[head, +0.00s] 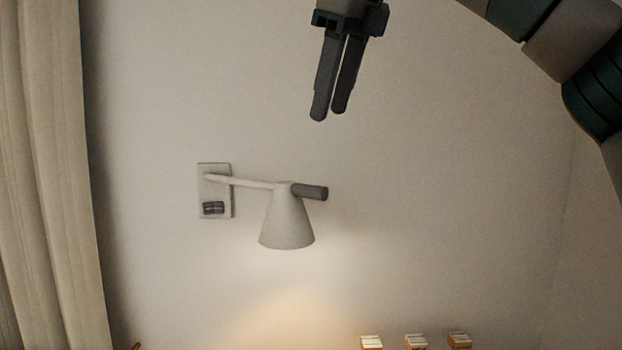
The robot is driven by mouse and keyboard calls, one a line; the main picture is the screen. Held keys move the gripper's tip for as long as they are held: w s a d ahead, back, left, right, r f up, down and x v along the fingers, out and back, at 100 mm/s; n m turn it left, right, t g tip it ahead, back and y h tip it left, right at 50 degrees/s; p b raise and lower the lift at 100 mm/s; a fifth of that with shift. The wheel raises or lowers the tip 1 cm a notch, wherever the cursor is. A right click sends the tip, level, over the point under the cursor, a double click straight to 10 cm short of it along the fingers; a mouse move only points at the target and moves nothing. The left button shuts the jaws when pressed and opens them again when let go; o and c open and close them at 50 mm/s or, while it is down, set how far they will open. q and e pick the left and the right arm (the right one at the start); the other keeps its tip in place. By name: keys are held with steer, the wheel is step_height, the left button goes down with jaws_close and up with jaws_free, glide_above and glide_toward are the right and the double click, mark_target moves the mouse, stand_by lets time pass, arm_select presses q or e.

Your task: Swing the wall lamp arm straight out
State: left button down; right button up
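The wall lamp has a pale wall plate (225,185) with a small dark switch (213,208). Its thin pale arm (250,183) runs to the right from the plate. A pale cone shade (287,225) hangs at the arm's end and lights the wall below. A dark cylindrical grip (313,193) sticks out to the right of the shade's top. My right gripper (328,115) points down, above and slightly right of the lamp, apart from it and empty. Its two fingers are close together with a narrow gap between them. My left gripper is not in view.
A beige curtain (45,180) hangs along the left side. Several small block-like objects (415,341) show at the bottom edge, right of centre. The wall between my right gripper and the lamp is clear. A room corner shows at the far right.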

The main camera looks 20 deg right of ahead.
mark_target(311, 186)
steer(key=p+x, duration=0.3)
steer(key=x, duration=1.2)
steer(key=shift+p, duration=0.4)
jaws_close()
